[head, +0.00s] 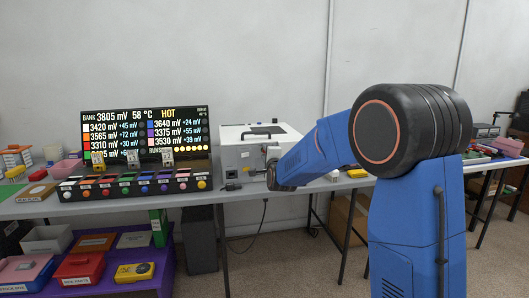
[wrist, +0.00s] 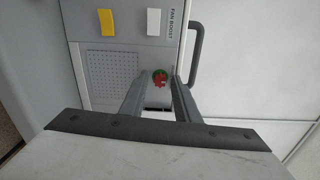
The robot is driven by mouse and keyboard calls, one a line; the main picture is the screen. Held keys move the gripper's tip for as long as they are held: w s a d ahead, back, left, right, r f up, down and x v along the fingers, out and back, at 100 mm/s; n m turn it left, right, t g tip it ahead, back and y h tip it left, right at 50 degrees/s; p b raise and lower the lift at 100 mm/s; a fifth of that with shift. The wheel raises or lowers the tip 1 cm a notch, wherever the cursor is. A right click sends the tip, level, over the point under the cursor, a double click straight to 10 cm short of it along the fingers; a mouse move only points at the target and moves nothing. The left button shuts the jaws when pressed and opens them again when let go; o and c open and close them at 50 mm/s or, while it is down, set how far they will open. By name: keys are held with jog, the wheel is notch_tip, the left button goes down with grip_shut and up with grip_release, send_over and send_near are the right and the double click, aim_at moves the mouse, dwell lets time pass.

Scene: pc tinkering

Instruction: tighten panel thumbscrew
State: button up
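The white case (head: 237,155) stands on the bench, with a black handle on top. In the wrist view its panel (wrist: 112,75) fills the upper middle. A small round knob with a red and green face (wrist: 160,77) is on the panel between my fingertips; it looks like the thumbscrew. My gripper (wrist: 160,82) points at the panel, one finger on each side of the knob. The fingers look apart, with a narrow gap beside the knob, so I see no clear grip. In the head view my gripper (head: 272,172) is at the case's front, and the thumbscrew is not clear there.
A yellow tab (wrist: 106,22) and a white tab (wrist: 153,22) sit above the knob, beside a "FAN BOOST" label. A grey bar handle (wrist: 196,55) is close on the right. In the head view a lit display (head: 145,130) and a button row (head: 130,187) stand left of the case.

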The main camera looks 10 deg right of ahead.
jog(key=s, duration=0.6)
dwell(0.6)
jog(key=s, duration=1.7)
jog(key=s+d+f+n+g, duration=0.2)
jog(key=s+f+n+g, duration=0.2)
jog(key=s, duration=0.8)
jog(key=s+d+f+n+g, duration=0.2)
jog(key=s+f+n+g, duration=0.2)
jog(key=s+n, duration=0.4)
jog(key=s+d+f+n+g, duration=0.3)
jog(key=s+f+n+g, duration=0.2)
jog(key=s, duration=1.2)
jog(key=shift+s+n, duration=0.3)
jog(key=shift+n, duration=0.6)
